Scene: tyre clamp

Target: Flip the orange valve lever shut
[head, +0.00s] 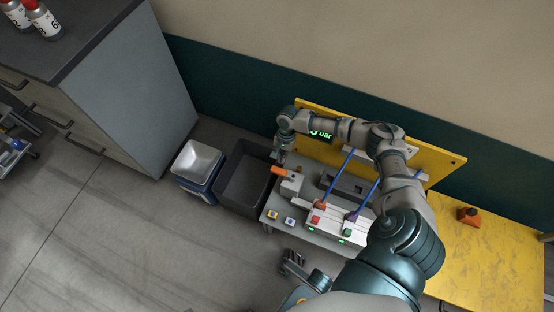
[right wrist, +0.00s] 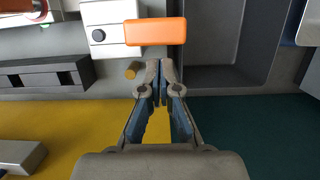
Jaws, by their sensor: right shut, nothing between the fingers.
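The orange valve lever (head: 279,171) sticks out to the left from a light grey block (head: 291,185) at the left end of the bench unit. In the right wrist view the orange lever (right wrist: 155,31) lies level across the picture, just beyond my fingertips. My right gripper (head: 281,154) is above and beside the lever in the head view. In the right wrist view my right gripper (right wrist: 159,66) is shut and empty, with a small gap between its tips and the lever. My left gripper (head: 292,264) shows low in the head view, away from the lever; its finger opening is unclear.
An open dark bin (head: 247,178) stands left of the unit, beside a white-topped container (head: 196,160). Blue rods (head: 340,172) stand nearby. An orange object (head: 469,215) sits on the yellow table (head: 500,255).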

